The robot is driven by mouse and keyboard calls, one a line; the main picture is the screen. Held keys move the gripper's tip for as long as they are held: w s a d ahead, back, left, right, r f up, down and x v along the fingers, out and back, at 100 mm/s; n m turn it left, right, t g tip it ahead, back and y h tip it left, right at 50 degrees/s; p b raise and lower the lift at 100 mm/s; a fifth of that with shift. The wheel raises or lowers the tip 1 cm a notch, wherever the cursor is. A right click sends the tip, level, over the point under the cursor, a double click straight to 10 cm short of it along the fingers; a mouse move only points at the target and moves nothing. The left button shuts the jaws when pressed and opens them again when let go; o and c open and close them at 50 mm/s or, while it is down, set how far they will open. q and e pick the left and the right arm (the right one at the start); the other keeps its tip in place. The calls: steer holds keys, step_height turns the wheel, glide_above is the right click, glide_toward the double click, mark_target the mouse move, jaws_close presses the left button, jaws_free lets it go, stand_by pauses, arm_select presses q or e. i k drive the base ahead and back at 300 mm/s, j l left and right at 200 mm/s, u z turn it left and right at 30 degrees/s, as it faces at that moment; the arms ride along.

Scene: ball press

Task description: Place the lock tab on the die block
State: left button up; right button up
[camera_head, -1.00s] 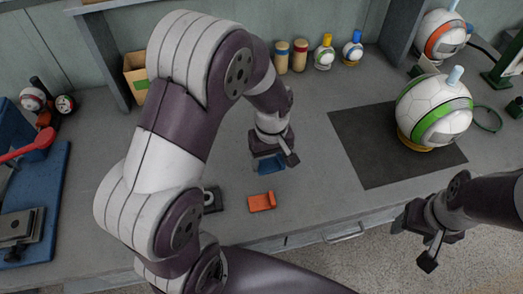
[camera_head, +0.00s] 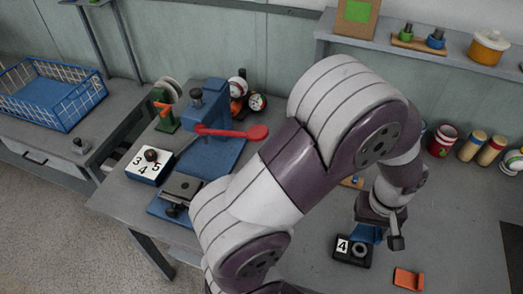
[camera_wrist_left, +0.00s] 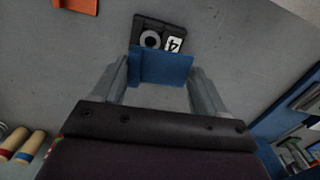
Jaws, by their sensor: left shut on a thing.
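My left gripper (camera_head: 374,226) is shut on a blue tab (camera_head: 368,234), which looks like the lock tab. In the left wrist view the blue tab (camera_wrist_left: 162,70) spans the space between the two fingers. A small black block (camera_head: 341,255) with a white "4" label and a grey ring lies on the bench beneath and beside the tab; I take it for the die block. In the wrist view the tab covers the near edge of the black block (camera_wrist_left: 143,26). I cannot tell whether they touch. My right gripper is out of view.
An orange tab (camera_head: 408,279) lies to the right of the black block. A blue press (camera_head: 208,135) with a red lever (camera_head: 230,131) stands to the left, near a numbered box (camera_head: 145,173). Cans and jars (camera_head: 442,141) line the wall. The bench right of my arm is mostly clear.

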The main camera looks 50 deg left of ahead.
mark_target(185, 185)
steer(key=k+j+u, duration=0.1)
steer(key=j, duration=0.35)
steer(key=k+j+u, duration=0.15)
steer(key=j, duration=0.35)
steer(key=k+j+u, duration=0.1)
steer(key=j, duration=0.4)
steer(key=k+j+u, duration=0.15)
steer(key=j, duration=0.35)
